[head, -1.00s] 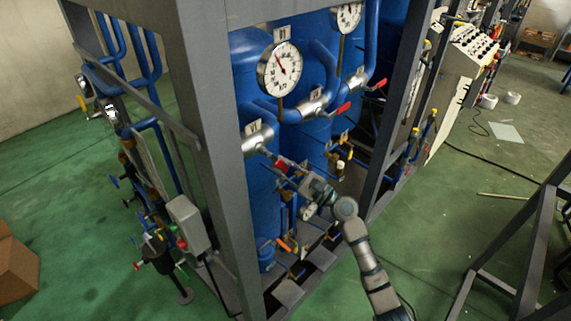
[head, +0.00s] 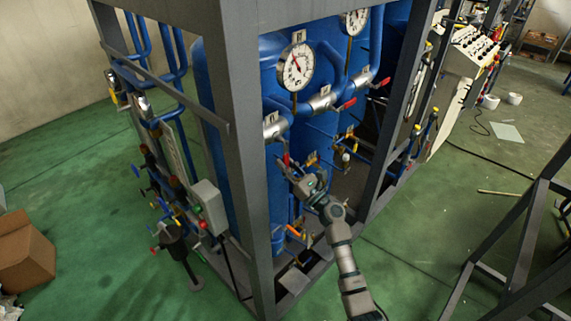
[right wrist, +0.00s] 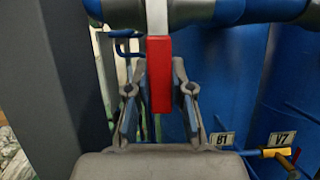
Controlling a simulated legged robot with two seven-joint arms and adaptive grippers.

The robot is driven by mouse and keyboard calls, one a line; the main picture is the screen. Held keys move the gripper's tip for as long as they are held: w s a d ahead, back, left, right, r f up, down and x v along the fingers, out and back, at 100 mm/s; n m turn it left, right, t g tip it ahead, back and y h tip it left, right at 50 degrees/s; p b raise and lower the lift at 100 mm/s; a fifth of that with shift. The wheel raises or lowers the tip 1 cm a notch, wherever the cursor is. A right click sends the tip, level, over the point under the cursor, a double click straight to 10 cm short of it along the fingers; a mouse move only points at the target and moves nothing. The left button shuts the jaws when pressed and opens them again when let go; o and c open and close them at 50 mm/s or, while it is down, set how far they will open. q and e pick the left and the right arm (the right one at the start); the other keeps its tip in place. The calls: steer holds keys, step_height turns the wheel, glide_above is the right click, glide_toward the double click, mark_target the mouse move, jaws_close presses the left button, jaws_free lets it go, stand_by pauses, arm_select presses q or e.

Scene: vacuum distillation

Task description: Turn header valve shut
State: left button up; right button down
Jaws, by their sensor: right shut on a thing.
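The header valve is a silver body (head: 274,126) on the blue pipe, nearest the grey post. Its red lever handle (head: 286,158) points nearly straight down from the body in the head view. My right gripper (head: 287,167) is at the handle's lower end, shut on it. In the right wrist view the red handle (right wrist: 160,75) hangs below a bare metal stem, between the two fingers of the gripper (right wrist: 159,95). My left gripper is not in view.
Two similar valves with red handles (head: 348,103) (head: 384,82) sit further along. A pressure gauge (head: 295,66) stands above the pipe. A grey frame post (head: 245,170) is close to the left of the gripper. Blue tanks (head: 300,130) stand behind.

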steer(key=shift+r, duration=0.15)
steer(key=c, duration=1)
jaws_free()
steer(key=shift+c, duration=0.2)
steer(key=shift+o, duration=0.2)
steer(key=shift+w+a, duration=0.1)
steer(key=v, duration=1.2)
steer(key=shift+f, duration=0.25)
steer(key=shift+a+f, duration=0.1)
steer(key=shift+a, duration=0.05)
